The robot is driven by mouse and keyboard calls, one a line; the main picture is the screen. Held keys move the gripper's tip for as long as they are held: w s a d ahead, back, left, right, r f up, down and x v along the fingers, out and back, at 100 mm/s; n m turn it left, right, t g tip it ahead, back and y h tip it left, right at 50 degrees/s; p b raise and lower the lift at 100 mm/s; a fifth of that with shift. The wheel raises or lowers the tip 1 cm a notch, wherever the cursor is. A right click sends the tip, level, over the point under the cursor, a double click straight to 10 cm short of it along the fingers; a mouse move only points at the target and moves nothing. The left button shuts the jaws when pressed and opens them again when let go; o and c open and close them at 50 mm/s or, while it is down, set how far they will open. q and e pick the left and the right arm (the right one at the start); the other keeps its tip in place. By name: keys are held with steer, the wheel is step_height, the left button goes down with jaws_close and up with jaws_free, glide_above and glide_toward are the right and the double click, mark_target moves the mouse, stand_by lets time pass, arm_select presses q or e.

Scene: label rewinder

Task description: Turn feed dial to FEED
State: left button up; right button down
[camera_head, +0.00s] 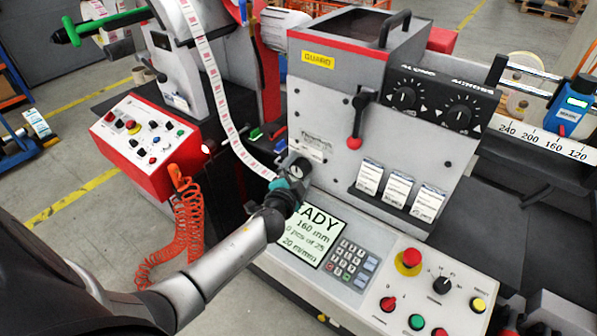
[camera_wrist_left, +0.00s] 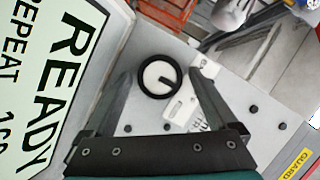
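A round white dial (camera_head: 299,168) with a black ring and a dark pointer sits on the machine's front, left of the red-knobbed lever. It also shows in the left wrist view (camera_wrist_left: 160,77), between and beyond my fingertips; I cannot read a FEED mark on it. My left gripper (camera_head: 291,184) is at this dial, with its two fingers (camera_wrist_left: 162,82) spread apart and nothing held. I cannot tell whether a finger touches the ring. Two black knobs (camera_head: 404,97) (camera_head: 459,115) are on the upper panel, and a black selector (camera_head: 443,285) is on the lower panel. My right gripper is out of view.
The READY screen (camera_head: 309,235) and keypad (camera_head: 352,262) lie just below my left gripper. A red-knobbed lever (camera_head: 358,118) and card holders (camera_head: 398,192) stand to its right. A label web (camera_head: 222,100) hangs close on the left. A red emergency button (camera_head: 410,258) stands on the lower panel.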

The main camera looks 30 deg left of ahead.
arm_select(q)
steer(key=c, duration=1.3)
steer(key=shift+f+m+b, duration=0.2)
steer(key=shift+m+b, duration=0.1)
steer(key=shift+b, duration=0.45)
steer(key=m+b, duration=0.1)
steer(key=b, duration=0.1)
steer(key=m+t+y+b, duration=0.1)
steer(key=m+b, duration=0.1)
steer(key=b, duration=0.1)
steer(key=m+b, duration=0.1)
steer(key=b, duration=0.2)
steer(key=shift+d+f+m+t+y, duration=0.1)
steer(key=shift+f+m+t+y, duration=0.15)
steer(key=shift+m+t+y, duration=0.15)
steer(key=shift+r+m+b, duration=0.1)
steer(key=shift+m+b, duration=0.6)
steer(key=shift+b, duration=0.45)
steer(key=shift+t, duration=0.3)
steer(key=o, duration=1.4)
steer(key=shift+r, duration=0.1)
